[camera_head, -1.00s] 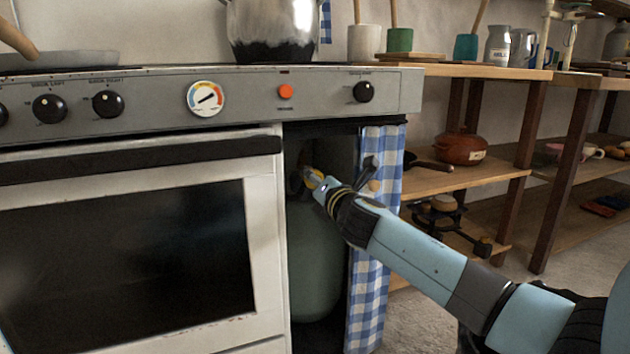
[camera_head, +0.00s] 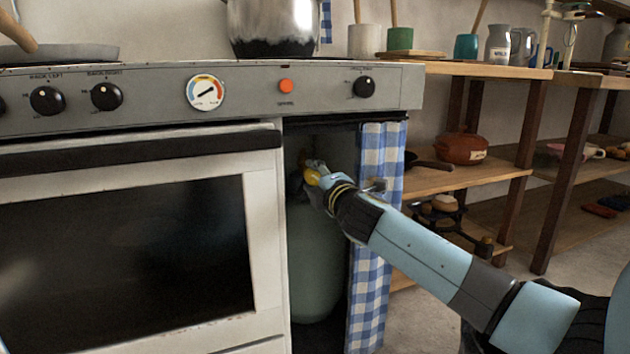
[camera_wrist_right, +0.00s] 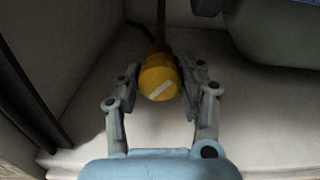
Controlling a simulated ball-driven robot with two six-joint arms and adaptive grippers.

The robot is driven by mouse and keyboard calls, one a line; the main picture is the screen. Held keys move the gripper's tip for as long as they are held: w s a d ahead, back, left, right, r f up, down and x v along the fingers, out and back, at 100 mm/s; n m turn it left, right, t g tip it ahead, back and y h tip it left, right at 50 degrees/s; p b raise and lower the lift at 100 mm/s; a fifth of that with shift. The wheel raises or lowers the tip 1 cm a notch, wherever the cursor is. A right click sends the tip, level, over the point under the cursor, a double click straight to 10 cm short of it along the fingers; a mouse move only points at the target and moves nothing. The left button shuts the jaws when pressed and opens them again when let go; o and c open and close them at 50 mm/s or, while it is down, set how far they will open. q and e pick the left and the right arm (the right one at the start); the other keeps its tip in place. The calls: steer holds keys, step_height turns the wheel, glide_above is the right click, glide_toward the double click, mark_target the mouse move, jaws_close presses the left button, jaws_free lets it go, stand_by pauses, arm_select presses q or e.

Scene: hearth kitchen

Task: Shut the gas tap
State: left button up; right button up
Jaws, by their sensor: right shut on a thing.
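The gas tap (camera_head: 312,178) is a small yellow knob inside the open bay right of the oven, above the grey-green gas bottle (camera_head: 316,265). In the right wrist view the yellow tap (camera_wrist_right: 160,84) shows a slanted white mark, and a brown pipe or hose runs away behind it. My right gripper (camera_head: 316,172) reaches into the bay and is shut on the tap. In the wrist view its two fingers (camera_wrist_right: 159,72) stand on either side of the knob. My left gripper is out of view.
A blue checked curtain (camera_head: 372,260) hangs at the bay's right edge, close by my right arm. The white oven door (camera_head: 262,245) bounds the left. A steel pot (camera_head: 275,25) stands on the stove. Wooden shelves (camera_head: 470,180) with crockery are at the right.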

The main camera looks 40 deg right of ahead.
steer(key=m, duration=0.2)
steer(key=m+b, duration=0.1)
steer(key=m, duration=0.2)
steer(key=shift+f+m, duration=0.2)
steer(key=shift+m, duration=0.1)
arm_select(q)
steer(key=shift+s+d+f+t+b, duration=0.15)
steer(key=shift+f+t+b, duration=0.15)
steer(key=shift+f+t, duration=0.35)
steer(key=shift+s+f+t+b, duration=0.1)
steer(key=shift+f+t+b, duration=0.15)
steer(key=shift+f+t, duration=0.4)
arm_select(e)
steer(key=shift+m, duration=2.3)
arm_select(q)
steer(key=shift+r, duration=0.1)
arm_select(e)
steer(key=o, duration=1.2)
steer(key=shift+r, duration=0.1)
steer(key=shift+c, duration=0.2)
steer(key=v, duration=1.2)
